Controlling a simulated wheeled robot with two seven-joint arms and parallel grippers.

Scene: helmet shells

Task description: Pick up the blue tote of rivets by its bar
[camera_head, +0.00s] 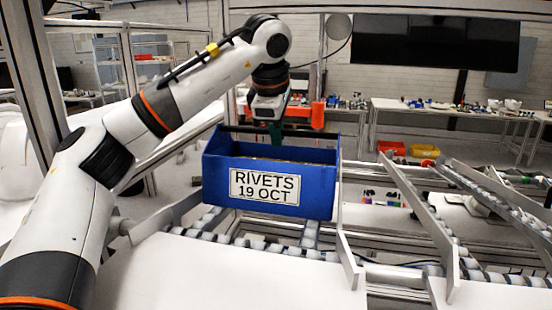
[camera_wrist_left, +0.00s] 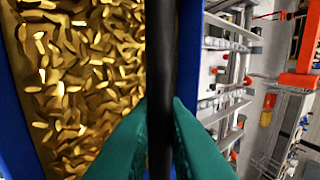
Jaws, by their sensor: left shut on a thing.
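The blue tote (camera_head: 318,203) carries a white label reading RIVETS 19 OCT and has a dark bar (camera_head: 300,133) across its top. It looks held above the roller conveyor, slightly tilted. My left gripper (camera_head: 276,132) is shut on the bar from above. In the left wrist view, the green fingers of my left gripper (camera_wrist_left: 160,135) close on both sides of the black bar (camera_wrist_left: 160,70). Brass-coloured rivets (camera_wrist_left: 80,75) fill the tote beside the bar. My right gripper is not in view.
Below the tote runs a roller conveyor (camera_head: 270,246) with metal side rails. A second roller lane (camera_head: 480,200) slopes at the right. White table surface (camera_head: 200,275) in front is clear. Red and yellow bins (camera_head: 424,151) stand in the background.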

